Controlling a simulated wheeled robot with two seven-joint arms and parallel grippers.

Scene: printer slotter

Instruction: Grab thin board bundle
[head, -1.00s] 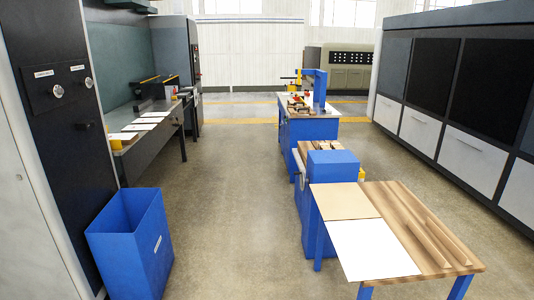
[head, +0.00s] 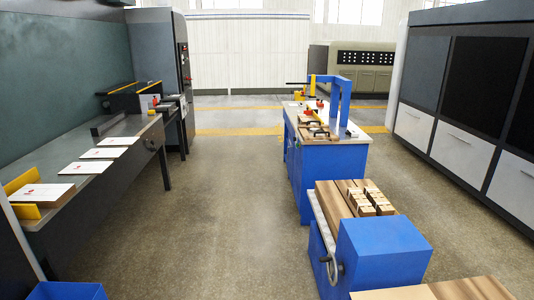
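Several thin boards with white tops lie on the grey workbench (head: 50,222) along the left. The nearest is a thicker stack (head: 42,192) with brown edges, a red mark on top and yellow guides (head: 24,180) beside it. Flatter white boards (head: 80,168) lie in a row behind it. Brown wooden pieces (head: 372,198) sit in small groups on the wooden top of the blue vise-like machine (head: 385,252) at the lower right. I cannot tell which of these is the thin board bundle. Neither of my grippers shows.
A blue bin (head: 72,291) shows at the bottom left. A wooden table (head: 440,291) shows at the bottom right. A blue workstation (head: 330,155) with a blue frame stands at centre right. The concrete floor (head: 220,210) between bench and machines is clear. Dark cabinets (head: 450,90) line the right.

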